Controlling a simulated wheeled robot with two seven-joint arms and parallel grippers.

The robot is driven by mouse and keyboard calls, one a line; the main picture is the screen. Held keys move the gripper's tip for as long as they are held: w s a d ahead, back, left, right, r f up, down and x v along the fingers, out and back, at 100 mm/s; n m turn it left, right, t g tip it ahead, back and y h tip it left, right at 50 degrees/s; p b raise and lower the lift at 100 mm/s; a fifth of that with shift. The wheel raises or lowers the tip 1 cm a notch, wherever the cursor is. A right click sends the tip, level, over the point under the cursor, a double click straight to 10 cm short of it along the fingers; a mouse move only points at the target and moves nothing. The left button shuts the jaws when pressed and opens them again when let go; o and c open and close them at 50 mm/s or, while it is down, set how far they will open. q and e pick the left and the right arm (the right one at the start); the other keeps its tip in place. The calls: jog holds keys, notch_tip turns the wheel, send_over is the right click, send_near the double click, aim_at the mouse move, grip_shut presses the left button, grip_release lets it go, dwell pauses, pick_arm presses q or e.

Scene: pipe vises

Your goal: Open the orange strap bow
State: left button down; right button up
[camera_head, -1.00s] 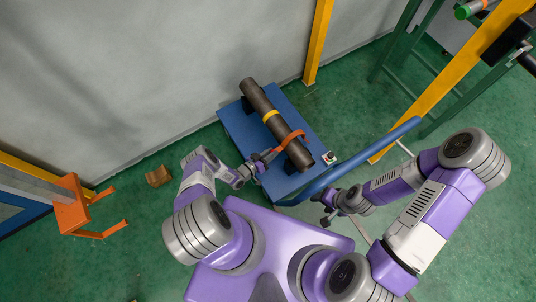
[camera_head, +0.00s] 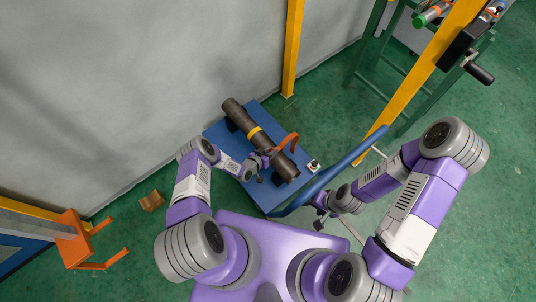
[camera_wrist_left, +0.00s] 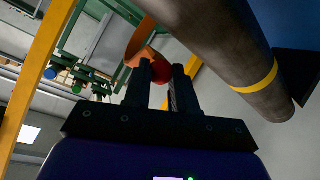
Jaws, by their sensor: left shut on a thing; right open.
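My left gripper (camera_head: 265,160) is beside the pipe at the bow's left end. In the wrist view its fingers (camera_wrist_left: 162,82) are shut on the bow's end, where a red part shows between them; the exact contact is partly hidden. My right gripper (camera_head: 322,220) is open and empty near the cart's blue handle.
The blue cart (camera_head: 215,136) carries the pipe, which has a yellow band (camera_head: 254,131). A blue handle bar (camera_head: 350,160) runs along its right side. An orange bracket (camera_head: 75,240) and a brown block (camera_head: 152,201) are at left.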

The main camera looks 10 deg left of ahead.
pick_arm(q)
jog(key=shift+w+d+r, duration=0.1)
jog(key=shift+d+r, duration=0.05)
jog(key=c, duration=0.9)
grip_release()
jog(key=shift+p+v, duration=1.2)
jog(key=shift+v, duration=2.6)
